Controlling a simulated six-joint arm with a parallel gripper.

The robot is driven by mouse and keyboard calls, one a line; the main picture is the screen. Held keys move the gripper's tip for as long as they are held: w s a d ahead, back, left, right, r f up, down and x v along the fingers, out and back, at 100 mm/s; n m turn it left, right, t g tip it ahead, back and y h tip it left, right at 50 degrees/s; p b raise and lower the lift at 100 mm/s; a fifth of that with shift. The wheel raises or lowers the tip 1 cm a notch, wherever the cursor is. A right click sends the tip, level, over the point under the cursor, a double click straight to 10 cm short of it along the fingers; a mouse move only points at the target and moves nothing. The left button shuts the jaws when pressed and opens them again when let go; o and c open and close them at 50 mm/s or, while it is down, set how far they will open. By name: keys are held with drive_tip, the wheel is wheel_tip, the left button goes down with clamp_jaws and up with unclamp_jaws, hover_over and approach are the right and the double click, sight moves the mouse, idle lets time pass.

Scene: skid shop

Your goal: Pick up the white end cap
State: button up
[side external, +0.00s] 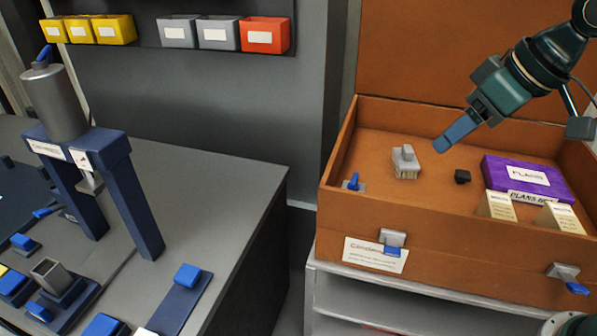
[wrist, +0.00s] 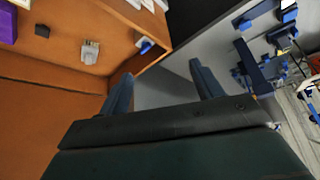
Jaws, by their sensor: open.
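No piece is plainly recognisable as a white end cap. A pale grey-white block (side external: 405,163) with a raised top and ridged front stands on the floor of the open brown case; it also shows in the wrist view (wrist: 90,52). A small white piece (side external: 146,332) is cut off by the bottom edge of the side view. My gripper (side external: 442,145) hangs above the case, just right of the pale block in the picture. In the wrist view its two blue fingers (wrist: 163,86) are apart with nothing between them.
The brown case (side external: 430,256) also holds a small black block (side external: 462,177), a purple box (side external: 528,178) and cream cards (side external: 497,206). A blue-handled latch (side external: 354,183) is at its left. A navy press (side external: 135,205) stands on the grey bench (side external: 225,175).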

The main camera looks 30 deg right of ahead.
drive_tip(key=w+a+f+n+y, duration=0.15)
drive_tip(key=w+a, duration=0.25)
drive_tip(key=a, duration=0.4)
drive_tip(key=w+a+f+n, duration=0.1)
drive_tip(key=w+a+f, duration=0.2)
drive_tip(key=a, duration=0.4)
drive_tip(key=w+a+f+n, duration=0.15)
drive_tip(key=w+a, duration=0.25)
drive_tip(key=a, duration=0.4)
drive_tip(key=n+g+y, duration=0.1)
drive_tip(key=n+y, duration=0.1)
drive_tip(key=n, duration=0.1)
approach(146, 334)
wheel_tip(146, 334, up, 3)
drive_tip(key=s, duration=0.2)
drive_tip(key=shift+s+r+h, duration=0.1)
drive_tip(key=shift+r+h, duration=0.05)
drive_tip(key=shift+h, duration=0.1)
drive_tip(key=shift+x, duration=4.3)
drive_tip(key=shift+x, duration=2.55)
